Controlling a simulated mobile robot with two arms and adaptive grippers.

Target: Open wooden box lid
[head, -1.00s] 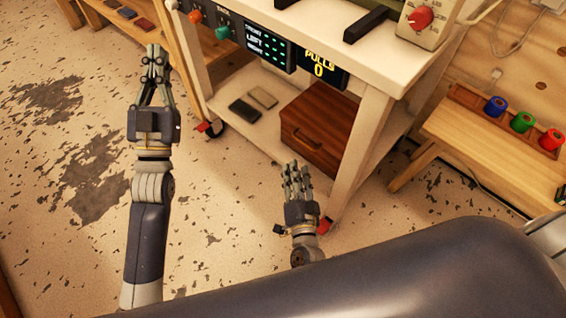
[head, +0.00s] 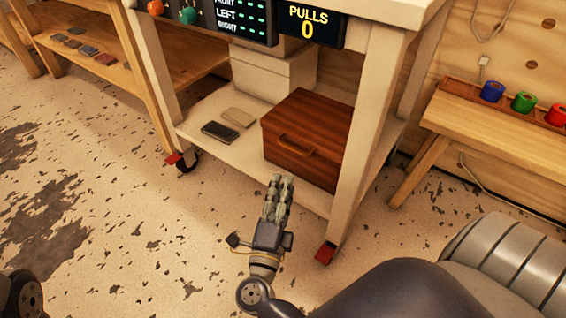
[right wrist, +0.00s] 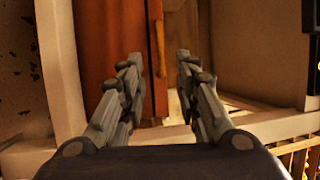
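The wooden box (head: 325,168) is reddish brown and stands on the lower shelf of the white cart. Its lid (head: 318,118) is down, and a light brown handle (head: 296,145) is on its front. My right gripper (head: 280,182) is in front of the box, a little below the handle in the picture and apart from it. In the right wrist view, the fingers (right wrist: 159,62) are spread with nothing between them. The box (right wrist: 96,50) and its handle (right wrist: 158,45) show beyond the fingertips. My left gripper is out of view.
A cart leg (head: 357,140) stands right of the box. A wooden bench (head: 490,125) with coloured rolls is at right.

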